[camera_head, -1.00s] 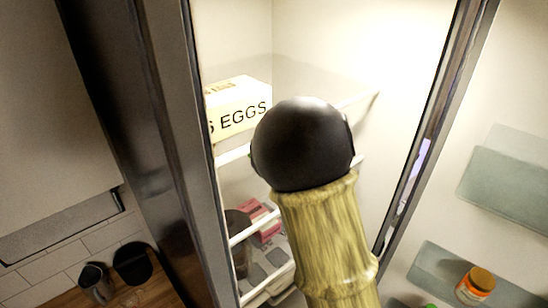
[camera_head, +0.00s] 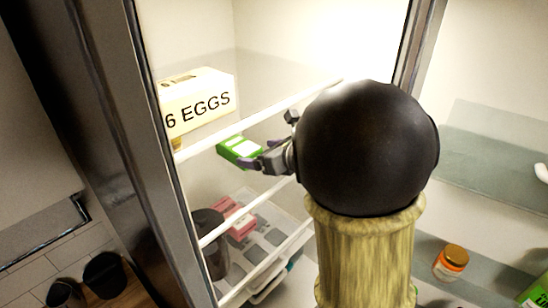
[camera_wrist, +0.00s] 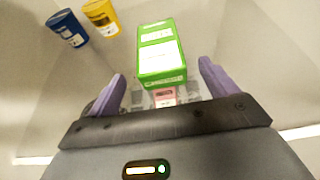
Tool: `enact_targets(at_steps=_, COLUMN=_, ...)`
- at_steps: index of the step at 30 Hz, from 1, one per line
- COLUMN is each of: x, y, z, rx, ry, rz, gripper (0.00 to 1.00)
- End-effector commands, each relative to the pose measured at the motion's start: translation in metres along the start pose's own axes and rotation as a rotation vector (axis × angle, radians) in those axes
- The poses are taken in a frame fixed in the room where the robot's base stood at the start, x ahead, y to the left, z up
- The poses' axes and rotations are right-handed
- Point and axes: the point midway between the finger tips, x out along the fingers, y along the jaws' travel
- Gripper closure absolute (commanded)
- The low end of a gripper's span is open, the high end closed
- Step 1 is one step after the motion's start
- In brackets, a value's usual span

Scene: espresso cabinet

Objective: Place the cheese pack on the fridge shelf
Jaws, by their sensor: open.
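The cheese pack, seemingly the green box with a white label (camera_head: 240,151), shows inside the fridge at the tips of my gripper (camera_head: 262,162). In the wrist view the green pack (camera_wrist: 161,48) lies just ahead of and between the two purple fingers, with a visible gap on each side. My gripper is open. The pack appears to be over a clear fridge shelf, whose white front edge (camera_head: 222,230) shows below it in the head view; I cannot tell whether it rests on it. My dark round arm joint hides the fridge's right part.
An egg box (camera_head: 198,104) stands on the upper shelf. Pink packs (camera_head: 236,220) and a dark round container (camera_head: 210,240) are lower down. The wrist view shows a blue can (camera_wrist: 68,28) and a yellow can (camera_wrist: 101,17) left of the pack. A jar (camera_head: 451,262) stands in the door.

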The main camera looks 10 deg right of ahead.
Motion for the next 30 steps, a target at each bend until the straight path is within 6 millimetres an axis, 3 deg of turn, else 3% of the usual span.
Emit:
enact_targets(at_steps=6, x=-0.028, y=0.000, z=-0.001, rx=0.001, ry=-0.004, rz=0.000, gripper=0.15)
enact_targets(at_steps=12, x=-0.043, y=0.000, z=-0.001, rx=0.001, ry=-0.001, rz=0.000, gripper=0.15)
enact_targets(at_steps=30, x=-0.045, y=0.000, z=0.000, rx=0.001, ry=0.000, rz=0.000, gripper=0.15)
